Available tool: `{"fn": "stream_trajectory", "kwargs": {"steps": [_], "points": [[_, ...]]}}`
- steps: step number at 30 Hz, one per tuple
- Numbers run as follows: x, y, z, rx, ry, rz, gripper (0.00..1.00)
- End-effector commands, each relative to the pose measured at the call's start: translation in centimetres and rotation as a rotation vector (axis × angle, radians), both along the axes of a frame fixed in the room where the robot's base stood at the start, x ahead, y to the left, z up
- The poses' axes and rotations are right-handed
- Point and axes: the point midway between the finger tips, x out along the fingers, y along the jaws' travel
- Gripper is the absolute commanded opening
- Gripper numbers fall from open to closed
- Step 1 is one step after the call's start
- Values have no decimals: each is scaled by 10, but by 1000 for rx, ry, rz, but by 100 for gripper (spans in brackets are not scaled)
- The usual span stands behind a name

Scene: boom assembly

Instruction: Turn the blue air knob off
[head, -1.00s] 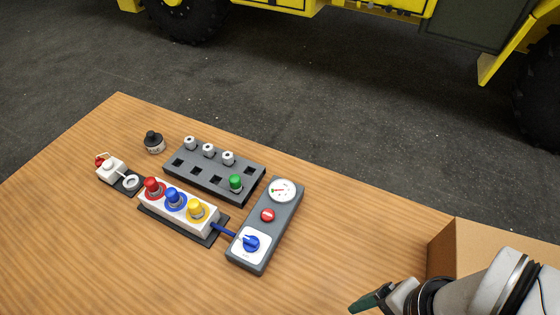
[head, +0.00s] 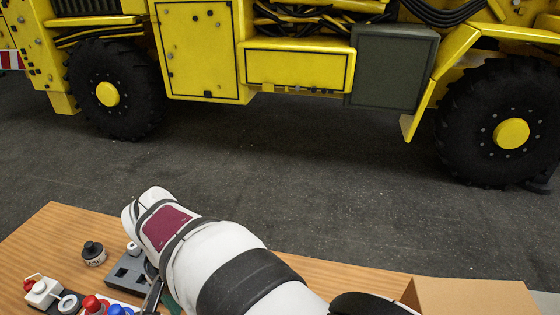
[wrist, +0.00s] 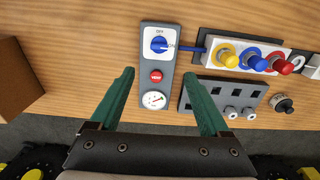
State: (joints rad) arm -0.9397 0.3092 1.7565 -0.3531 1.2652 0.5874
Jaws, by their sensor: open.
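The blue air knob (wrist: 158,44) sits on a white plate at the top end of a grey panel (wrist: 147,119) in the wrist view. Small OFF lettering is above the knob and ON is to its right; its exact setting is too small to tell. My gripper (wrist: 158,73) is open, with green fingers on either side of the panel and their tips short of the knob. In the head view, my arm hides the knob and panel.
A red button (wrist: 156,76) and a gauge (wrist: 154,99) share the panel. A blue hose (wrist: 193,49) runs to a white block with yellow, blue and red fittings (wrist: 252,59). A dark socketed block (wrist: 218,98) is beside it. A cardboard box (head: 465,296) stands at right.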

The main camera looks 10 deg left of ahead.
Motion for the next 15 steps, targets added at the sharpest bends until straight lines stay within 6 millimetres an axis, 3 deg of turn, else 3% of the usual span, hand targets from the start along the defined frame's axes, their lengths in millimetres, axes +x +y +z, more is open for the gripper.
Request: {"fn": "stream_trajectory", "kwargs": {"steps": [9, 15], "points": [[0, -3, -92, -5, 4, -1, 80], [0, -2, -133, -2, 2, -3, 80]]}}
